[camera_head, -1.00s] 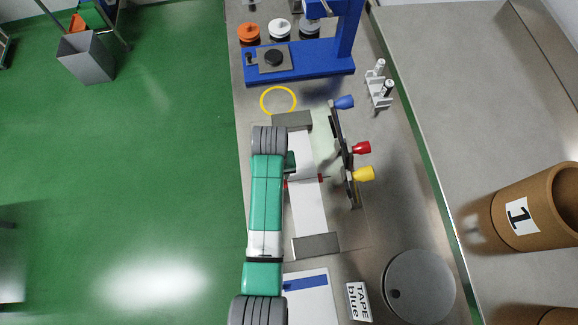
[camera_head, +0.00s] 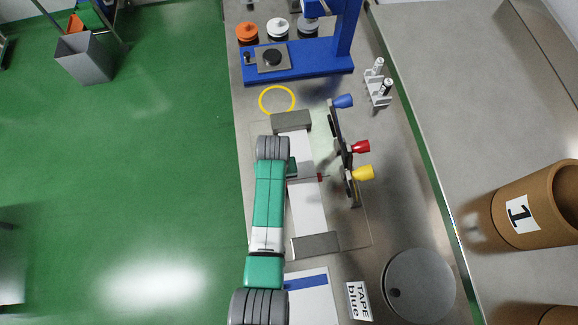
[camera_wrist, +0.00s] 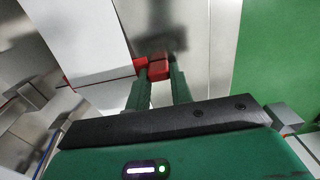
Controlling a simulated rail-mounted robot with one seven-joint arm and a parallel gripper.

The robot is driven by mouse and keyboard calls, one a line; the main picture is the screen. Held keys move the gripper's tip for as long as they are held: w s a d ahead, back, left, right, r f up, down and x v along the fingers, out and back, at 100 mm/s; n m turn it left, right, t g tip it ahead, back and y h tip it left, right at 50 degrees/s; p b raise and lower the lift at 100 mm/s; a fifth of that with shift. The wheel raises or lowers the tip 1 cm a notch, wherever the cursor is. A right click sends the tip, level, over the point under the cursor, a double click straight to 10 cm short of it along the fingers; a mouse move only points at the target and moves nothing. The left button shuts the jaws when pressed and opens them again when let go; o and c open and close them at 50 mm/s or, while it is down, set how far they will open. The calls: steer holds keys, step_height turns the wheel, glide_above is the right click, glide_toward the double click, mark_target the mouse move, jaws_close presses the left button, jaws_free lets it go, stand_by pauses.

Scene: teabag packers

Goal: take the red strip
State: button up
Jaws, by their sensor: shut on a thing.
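The red strip (camera_wrist: 158,67) shows in the wrist view as a short red piece between and just past the tips of my gripper's green fingers. My gripper (camera_wrist: 160,78) is shut on it. A thin red line runs along the edge of a white panel (camera_wrist: 85,45) beside it. In the head view, a small red bit (camera_head: 320,177) shows at the right edge of the long white board (camera_head: 307,210). My gripper (camera_head: 292,168) is at the board's left edge there, mostly hidden under my arm, so the rest of the strip cannot be made out.
Grey blocks (camera_head: 291,121) (camera_head: 316,244) sit at both ends of the board. A rack with blue, red and yellow knobs (camera_head: 363,173) stands close on the right. A yellow ring (camera_head: 277,100) and blue press (camera_head: 300,68) lie beyond. A tape box (camera_head: 358,301) and round lid (camera_head: 420,287) are nearer.

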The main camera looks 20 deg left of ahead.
step_height(320, 180, up, 10)
steer(key=shift+p, duration=0.3)
